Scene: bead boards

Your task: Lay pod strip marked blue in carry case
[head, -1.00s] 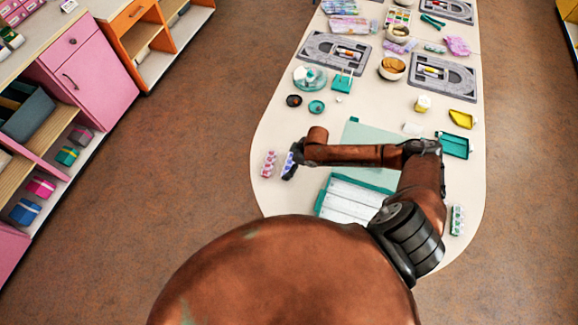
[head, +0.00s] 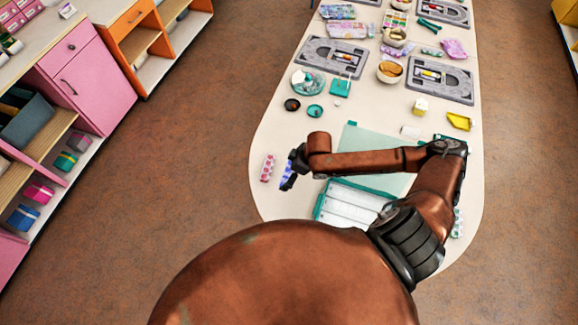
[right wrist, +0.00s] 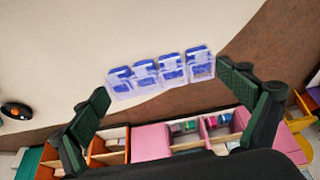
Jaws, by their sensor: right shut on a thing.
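The blue pod strip (right wrist: 160,73), a row of clear pods with blue lids, lies between the two fingers of my right gripper (right wrist: 163,82) in the right wrist view. My right gripper is shut on it, lengthwise. In the head view the blue strip (head: 286,170) shows at my right gripper (head: 289,180), near the table's left edge. The carry case (head: 352,203), white inside with a teal rim, lies open to the right of the gripper. My torso and arm hide part of it. My left gripper is out of view.
A pink pod strip (head: 267,168) lies just left of the gripper. Another pod strip (head: 457,223) is at the right edge, partly hidden by my arm. A pale green sheet or lid (head: 372,139) is behind the case. Small dark and teal dishes (head: 315,111) stand farther back.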

